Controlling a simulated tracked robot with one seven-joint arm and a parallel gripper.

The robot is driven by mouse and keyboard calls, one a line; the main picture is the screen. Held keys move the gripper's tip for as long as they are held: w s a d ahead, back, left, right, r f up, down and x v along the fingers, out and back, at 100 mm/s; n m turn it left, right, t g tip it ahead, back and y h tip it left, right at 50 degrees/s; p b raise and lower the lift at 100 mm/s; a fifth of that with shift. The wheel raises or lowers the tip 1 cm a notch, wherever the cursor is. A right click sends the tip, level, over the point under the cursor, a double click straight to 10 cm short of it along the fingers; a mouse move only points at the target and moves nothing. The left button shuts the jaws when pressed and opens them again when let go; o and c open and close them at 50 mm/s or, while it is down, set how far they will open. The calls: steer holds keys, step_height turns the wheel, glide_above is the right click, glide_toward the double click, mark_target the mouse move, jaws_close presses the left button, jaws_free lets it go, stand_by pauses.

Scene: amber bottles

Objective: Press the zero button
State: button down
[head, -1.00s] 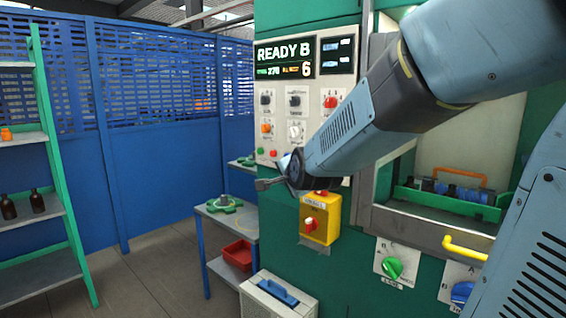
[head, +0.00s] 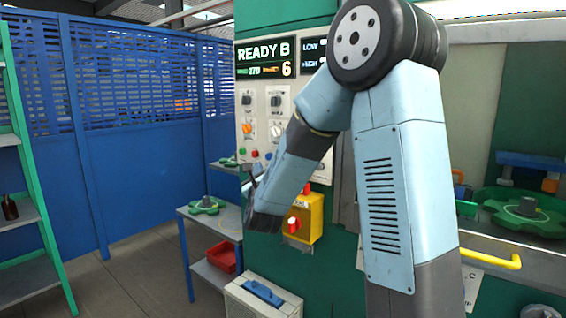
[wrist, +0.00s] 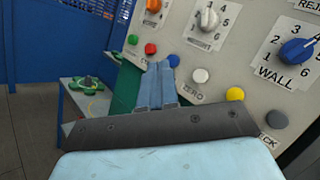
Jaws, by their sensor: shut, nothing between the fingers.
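The control panel (wrist: 215,55) fills the upper right of the wrist view. Its white button (wrist: 200,76) sits just above the word ZERO. My gripper (wrist: 156,68) is shut and empty, its two fingers side by side. The fingertips are left of the white button and appear apart from it. A blue button (wrist: 173,60) shows right beside the fingertips. In the head view my gripper (head: 247,172) is at the panel's lower left edge, and my arm hides the white button.
Green (wrist: 132,39) and red (wrist: 150,48) buttons lie up-left of the fingers. A yellow button (wrist: 235,94) and a grey one (wrist: 277,119) lie to the right. A yellow box with a red knob (head: 302,220) is mounted below the panel. The display (head: 266,57) reads READY B.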

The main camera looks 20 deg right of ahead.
steer(key=shift+w+d+f+m+h, duration=0.15)
steer(key=shift+m+h, duration=0.25)
steer(key=shift+m, duration=0.3)
steer(key=w+d, duration=0.5)
steer(key=d, duration=0.2)
steer(key=shift+w+d, duration=0.1)
steer(key=shift+d, duration=0.1)
stand_by(2.1)
steer(key=shift+w+d, duration=0.15)
steer(key=shift+d, duration=0.05)
steer(key=shift+w+d, duration=0.25)
steer(key=shift+d, duration=0.15)
stand_by(0.9)
stand_by(0.4)
steer(key=shift+s+a, duration=0.5)
steer(key=shift+a, duration=0.25)
